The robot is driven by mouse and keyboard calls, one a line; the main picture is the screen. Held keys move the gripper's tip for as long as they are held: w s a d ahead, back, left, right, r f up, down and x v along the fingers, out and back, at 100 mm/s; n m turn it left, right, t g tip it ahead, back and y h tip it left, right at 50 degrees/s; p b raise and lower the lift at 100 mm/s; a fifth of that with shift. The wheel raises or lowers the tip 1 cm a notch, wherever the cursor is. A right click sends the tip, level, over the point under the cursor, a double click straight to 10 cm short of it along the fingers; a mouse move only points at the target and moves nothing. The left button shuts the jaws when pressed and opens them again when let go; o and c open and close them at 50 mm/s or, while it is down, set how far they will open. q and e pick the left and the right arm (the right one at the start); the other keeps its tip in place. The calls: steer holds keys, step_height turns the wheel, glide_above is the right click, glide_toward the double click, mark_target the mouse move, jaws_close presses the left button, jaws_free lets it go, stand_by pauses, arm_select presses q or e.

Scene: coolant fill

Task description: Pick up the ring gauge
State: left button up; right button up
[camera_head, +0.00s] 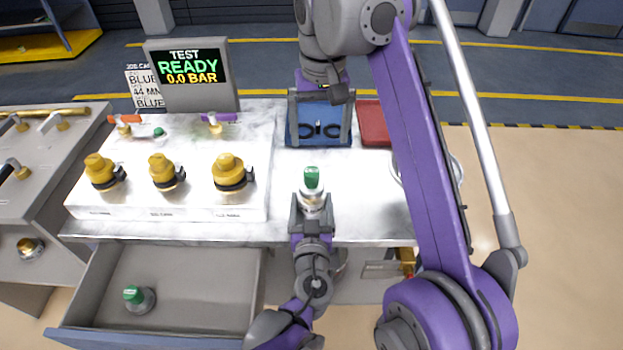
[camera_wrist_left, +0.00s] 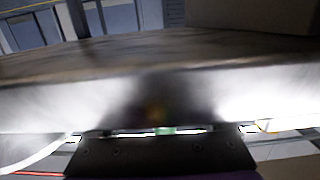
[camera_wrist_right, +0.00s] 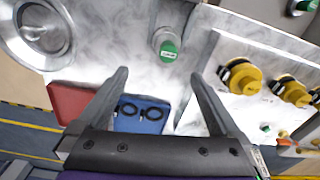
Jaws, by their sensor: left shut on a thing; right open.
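A metal cylinder with a green top (camera_head: 312,185) stands upright near the counter's front edge. My left gripper (camera_head: 312,208) is shut on it from the front. The green top also shows in the right wrist view (camera_wrist_right: 168,48). The left wrist view is mostly filled by a blurred, close grey surface. My right gripper (camera_head: 320,112) is open and empty above a blue tray (camera_head: 320,137). Two dark rings (camera_head: 320,130) lie in this tray and show in the right wrist view (camera_wrist_right: 140,111). I cannot tell which object is the ring gauge.
A red tray (camera_head: 374,128) sits right of the blue one. Yellow-capped fittings (camera_head: 162,170) line the raised block at left. The open drawer (camera_head: 190,275) holds another green-topped cylinder (camera_head: 138,298). A round metal dish (camera_wrist_right: 42,34) is on the counter. A screen (camera_head: 190,70) reads READY.

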mark_target(312, 171)
steer(key=shift+s+a, duration=0.2)
steer(key=shift+a, duration=0.55)
steer(key=shift+f, duration=5.9)
steer(key=shift+c, duration=0.2)
steer(key=c, duration=1.4)
